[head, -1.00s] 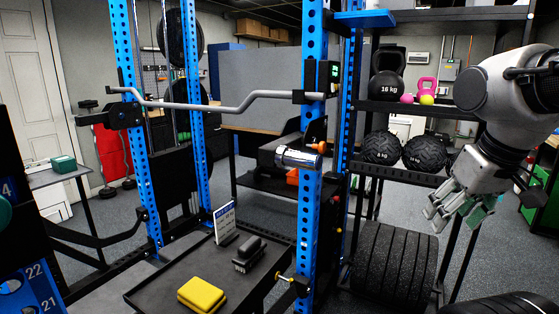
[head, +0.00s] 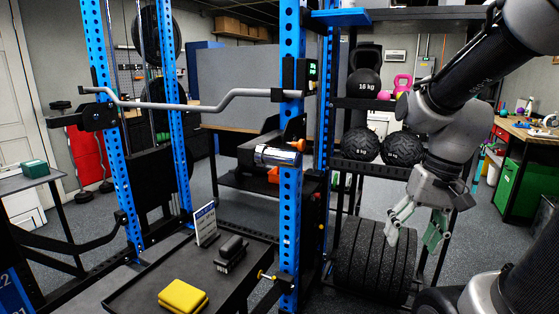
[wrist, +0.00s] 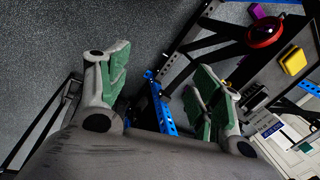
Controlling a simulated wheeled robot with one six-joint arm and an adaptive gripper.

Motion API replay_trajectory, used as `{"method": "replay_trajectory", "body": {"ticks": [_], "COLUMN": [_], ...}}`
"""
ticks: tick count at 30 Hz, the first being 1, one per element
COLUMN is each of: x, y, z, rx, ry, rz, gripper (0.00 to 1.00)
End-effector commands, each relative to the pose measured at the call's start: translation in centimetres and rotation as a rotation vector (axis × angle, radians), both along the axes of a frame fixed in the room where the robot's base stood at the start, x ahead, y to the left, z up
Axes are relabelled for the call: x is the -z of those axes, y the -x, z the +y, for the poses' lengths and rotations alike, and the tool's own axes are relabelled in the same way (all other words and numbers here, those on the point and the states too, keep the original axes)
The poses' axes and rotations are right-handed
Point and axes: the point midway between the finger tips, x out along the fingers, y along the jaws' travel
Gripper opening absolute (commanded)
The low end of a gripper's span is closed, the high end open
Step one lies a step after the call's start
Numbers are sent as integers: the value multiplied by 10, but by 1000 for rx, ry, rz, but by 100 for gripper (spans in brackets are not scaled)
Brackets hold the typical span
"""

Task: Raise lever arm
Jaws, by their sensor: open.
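The blue rack (head: 290,70) carries a bent grey bar (head: 190,104) across its front. A chrome sleeve (head: 277,155) with an orange knob (head: 297,145) sits at the right upright below that bar. I cannot tell for certain which part is the lever arm. My gripper (head: 416,238) hangs to the right of the rack, apart from the sleeve and lower than it, with its fingers pointing down. It is open and empty. In the wrist view, the spread fingers with green pads (wrist: 160,65) have floor and a blue upright (wrist: 158,100) behind them.
A black tray (head: 135,292) at the rack's base holds a yellow block (head: 183,296) and a dark block. Bumper plates (head: 372,262) stand behind my gripper. A shelf holds medicine balls (head: 360,145) and a kettlebell (head: 368,75). A green-sided workbench (head: 512,180) stands at right.

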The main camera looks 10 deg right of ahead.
Motion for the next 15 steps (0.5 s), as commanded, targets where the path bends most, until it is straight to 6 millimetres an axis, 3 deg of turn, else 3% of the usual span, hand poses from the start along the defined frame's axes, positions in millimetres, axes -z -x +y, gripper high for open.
{"method": "replay_trajectory", "body": {"ticks": [3,5,7,10,15], "x": [28,35,38,29,-16], "y": [-15,-30,-57,-114,-208], "z": [39,64,93,127,147], "rx": [234,375,559,819,1099], "ry": [-249,-397,-588,-878,-1297], "rz": [161,235,318,413,470], "gripper": [65,65,65,65,65]}}
